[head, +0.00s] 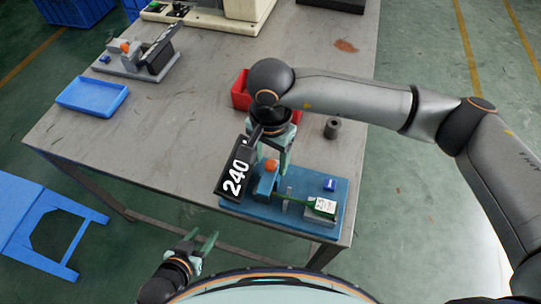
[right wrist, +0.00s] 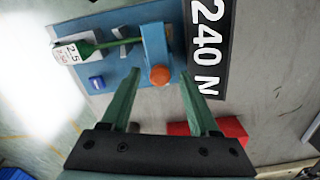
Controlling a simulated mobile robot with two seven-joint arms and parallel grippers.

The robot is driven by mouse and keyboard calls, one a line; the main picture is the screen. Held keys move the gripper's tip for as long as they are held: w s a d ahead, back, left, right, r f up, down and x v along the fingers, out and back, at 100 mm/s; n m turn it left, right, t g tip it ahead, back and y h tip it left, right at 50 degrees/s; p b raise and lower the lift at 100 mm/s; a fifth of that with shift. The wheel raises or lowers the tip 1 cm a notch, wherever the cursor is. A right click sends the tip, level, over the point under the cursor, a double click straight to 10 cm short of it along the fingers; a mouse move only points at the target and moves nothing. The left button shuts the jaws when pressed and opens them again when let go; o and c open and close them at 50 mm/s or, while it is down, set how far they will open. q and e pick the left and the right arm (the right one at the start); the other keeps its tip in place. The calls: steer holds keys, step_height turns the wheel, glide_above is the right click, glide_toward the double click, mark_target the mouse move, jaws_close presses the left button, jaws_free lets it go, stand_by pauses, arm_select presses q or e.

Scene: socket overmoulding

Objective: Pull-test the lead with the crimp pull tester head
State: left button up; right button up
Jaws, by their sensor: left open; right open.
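The pull tester (head: 336,221) has a blue base near the table's front edge. A blue upright (right wrist: 155,47) carries an orange knob (right wrist: 160,75). The green lead (right wrist: 110,43) runs from near the upright to a block with a white label marked 2.5 (head: 325,205). My right gripper (head: 275,165) is open above the knob, its fingers either side of it in the right wrist view; contact cannot be told. My left gripper (head: 207,240) is open and empty, off the table's front edge.
A red bin (head: 241,92) is partly hidden behind my right arm. A dark cylinder (head: 332,128) stands right of it. A blue tray (head: 92,96) and a grey fixture with an orange knob (head: 125,47) are at the left. The table's left middle is clear.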

steer(key=shift+c, duration=0.2)
jaws_close()
stand_by(1.1)
